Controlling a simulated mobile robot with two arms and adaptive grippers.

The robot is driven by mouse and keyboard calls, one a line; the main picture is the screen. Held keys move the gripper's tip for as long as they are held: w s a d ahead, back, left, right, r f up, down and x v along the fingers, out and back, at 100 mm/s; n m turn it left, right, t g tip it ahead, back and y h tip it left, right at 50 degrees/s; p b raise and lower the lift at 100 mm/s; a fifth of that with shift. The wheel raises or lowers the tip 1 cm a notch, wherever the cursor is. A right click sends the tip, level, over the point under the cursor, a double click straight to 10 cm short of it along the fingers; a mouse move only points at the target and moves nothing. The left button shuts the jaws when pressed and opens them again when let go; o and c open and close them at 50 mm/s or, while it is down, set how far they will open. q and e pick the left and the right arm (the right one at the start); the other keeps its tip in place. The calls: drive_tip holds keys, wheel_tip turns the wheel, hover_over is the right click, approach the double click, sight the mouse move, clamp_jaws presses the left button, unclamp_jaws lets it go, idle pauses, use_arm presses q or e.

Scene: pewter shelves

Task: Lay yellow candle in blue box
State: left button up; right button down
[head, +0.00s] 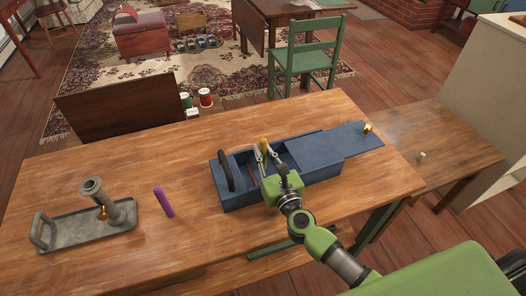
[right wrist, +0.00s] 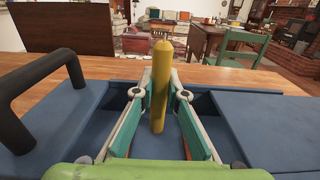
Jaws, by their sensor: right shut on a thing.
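The yellow candle (head: 264,144) is upright between the fingers of my right gripper (head: 266,157), which is shut on it. In the right wrist view, the candle (right wrist: 161,80) stands between the gripper's teal finger pads (right wrist: 161,95). The blue box (head: 239,202) is on the wooden table, with a dark handle (head: 226,170) at its left end. Its lid (head: 350,138) is slid to the right, leaving the left part open. The candle's lower end is over or inside this opening; I cannot tell whether it touches the floor. My left gripper is not in view.
A grey tray (head: 75,232) with a metal candle holder (head: 96,197) is farther left. A brass knob (head: 368,128) is at the lid's right end. The table front left of the box is clear.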

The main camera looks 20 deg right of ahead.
drive_tip(key=shift+f, duration=0.35)
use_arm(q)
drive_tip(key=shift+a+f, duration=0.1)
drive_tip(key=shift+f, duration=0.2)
use_arm(e)
drive_tip(key=c, duration=2)
unclamp_jaws()
drive_tip(key=shift+c, duration=0.2)
